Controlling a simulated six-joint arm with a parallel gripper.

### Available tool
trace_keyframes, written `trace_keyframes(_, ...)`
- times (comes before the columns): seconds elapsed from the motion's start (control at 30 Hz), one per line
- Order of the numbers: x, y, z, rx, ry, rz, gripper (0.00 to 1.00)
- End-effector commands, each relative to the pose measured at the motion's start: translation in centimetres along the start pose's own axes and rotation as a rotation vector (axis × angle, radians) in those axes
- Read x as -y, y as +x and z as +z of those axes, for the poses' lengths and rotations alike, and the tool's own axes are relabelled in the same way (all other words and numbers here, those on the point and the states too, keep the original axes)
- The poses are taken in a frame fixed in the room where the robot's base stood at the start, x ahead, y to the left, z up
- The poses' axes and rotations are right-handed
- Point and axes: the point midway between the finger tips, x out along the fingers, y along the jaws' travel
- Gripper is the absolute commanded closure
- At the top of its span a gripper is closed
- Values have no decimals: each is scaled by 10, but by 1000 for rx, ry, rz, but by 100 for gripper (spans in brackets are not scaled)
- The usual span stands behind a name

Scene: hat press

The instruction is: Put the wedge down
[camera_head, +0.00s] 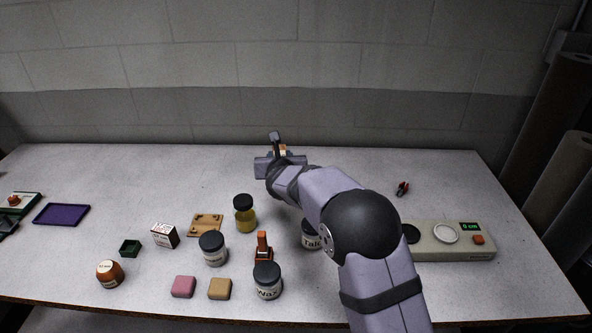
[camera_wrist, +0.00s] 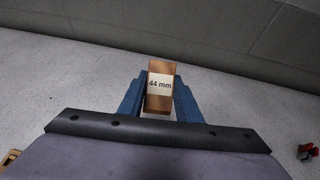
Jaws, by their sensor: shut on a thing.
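The wedge (camera_wrist: 160,100) is a brown wooden block with a pale label reading "44 mm" in the wrist view. My gripper (camera_wrist: 158,92) is shut on it, with a blue finger on each side. In the head view my gripper (camera_head: 279,153) is over the back middle of the table, and only a small part of the wedge shows between the fingers. I cannot tell whether the wedge touches the table.
The table (camera_head: 150,180) is clear at the back left. Jars, including a yellow one (camera_head: 244,214) and a Wax jar (camera_head: 267,281), stand in front with small blocks. A device with a green display (camera_head: 450,250) is at right. A small red and black item (camera_head: 403,188) lies back right.

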Motion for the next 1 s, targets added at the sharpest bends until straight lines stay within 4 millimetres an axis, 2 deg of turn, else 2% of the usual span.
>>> trace_keyframes(0.17, 38, 2, 0, 10, 13, -22, 92)
trace_keyframes(0.4, 115, -5, -2, 13, 32, -66, 92)
trace_keyframes(0.6, 161, -16, -6, 5, 42, -98, 92)
trace_keyframes(0.7, 171, -19, -6, 2, 44, -106, 92)
trace_keyframes(0.87, 175, -20, -8, -1, 43, -109, 92)
trace_keyframes(1.0, 175, -14, -23, -3, 43, -110, 92)
